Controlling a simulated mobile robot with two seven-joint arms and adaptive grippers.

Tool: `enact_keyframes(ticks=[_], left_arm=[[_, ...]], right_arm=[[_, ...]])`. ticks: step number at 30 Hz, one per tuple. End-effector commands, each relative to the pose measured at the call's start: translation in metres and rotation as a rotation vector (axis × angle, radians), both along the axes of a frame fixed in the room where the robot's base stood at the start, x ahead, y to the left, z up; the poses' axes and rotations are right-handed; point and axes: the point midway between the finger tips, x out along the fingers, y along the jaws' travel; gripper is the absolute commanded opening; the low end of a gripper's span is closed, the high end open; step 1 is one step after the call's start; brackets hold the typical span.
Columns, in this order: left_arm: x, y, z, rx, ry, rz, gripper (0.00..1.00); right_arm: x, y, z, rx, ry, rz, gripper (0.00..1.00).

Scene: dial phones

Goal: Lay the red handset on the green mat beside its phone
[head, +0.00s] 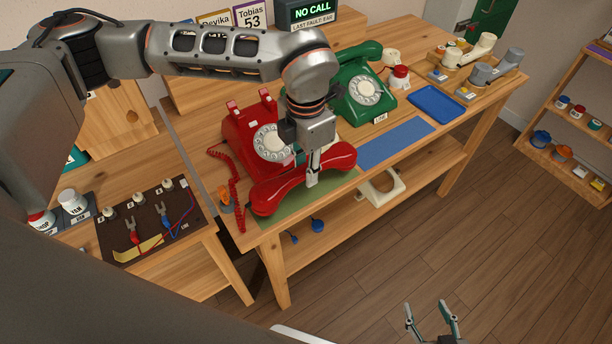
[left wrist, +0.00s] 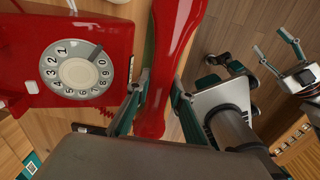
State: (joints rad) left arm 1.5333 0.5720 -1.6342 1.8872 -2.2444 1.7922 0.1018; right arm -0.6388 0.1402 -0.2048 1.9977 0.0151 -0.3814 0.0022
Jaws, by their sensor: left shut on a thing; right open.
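The red handset (head: 262,194) is in my left gripper (head: 313,178), which is shut on the middle of its grip. In the left wrist view the handset (left wrist: 175,50) runs between the two fingers (left wrist: 160,92). The green mat (head: 300,205) lies under the handset near the table's front edge, partly covered by it in the head view. Whether the handset touches the mat I cannot tell. The red phone (head: 240,125) stands behind the mat, its cradle empty; it also shows in the left wrist view (left wrist: 60,30). My right gripper (head: 432,318) is open and empty, low in front of the table.
A blue mat (head: 396,143) lies right of the green mat. A green phone (head: 350,100) with its handset on stands behind it. A blue tray (head: 437,104) and more handsets (head: 490,70) are farther right. A red coiled cord (head: 235,185) hangs left of the red phone.

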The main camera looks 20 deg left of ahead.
Motion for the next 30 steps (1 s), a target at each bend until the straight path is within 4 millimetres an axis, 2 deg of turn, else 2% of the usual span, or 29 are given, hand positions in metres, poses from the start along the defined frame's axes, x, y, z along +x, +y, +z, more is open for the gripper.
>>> enact_keyframes(ticks=[1,5,17,18,19,30], left_arm=[[-0.001,0.0,-0.01,0.0,0.004,0.0,0.0],[-0.001,0.0,-0.027,0.0,0.004,0.0,0.0],[0.0,0.0,-0.032,0.001,0.001,-0.001,0.0],[0.0,0.0,-0.032,0.001,0.002,-0.001,0.29],[0.0,0.0,-0.032,0.001,0.001,-0.001,0.37],[0.0,0.0,-0.03,0.001,0.001,-0.001,0.38]], right_arm=[[-0.001,0.0,-0.002,-0.001,0.002,0.0,0.51],[-0.001,0.0,-0.004,-0.003,0.003,0.001,0.51],[0.0,-0.001,-0.004,-0.004,0.002,0.001,0.51],[0.0,-0.001,-0.004,-0.004,0.002,0.0,0.51],[0.0,-0.001,-0.004,-0.004,0.002,0.0,0.51],[0.001,-0.001,-0.003,-0.004,0.001,0.0,0.51]])
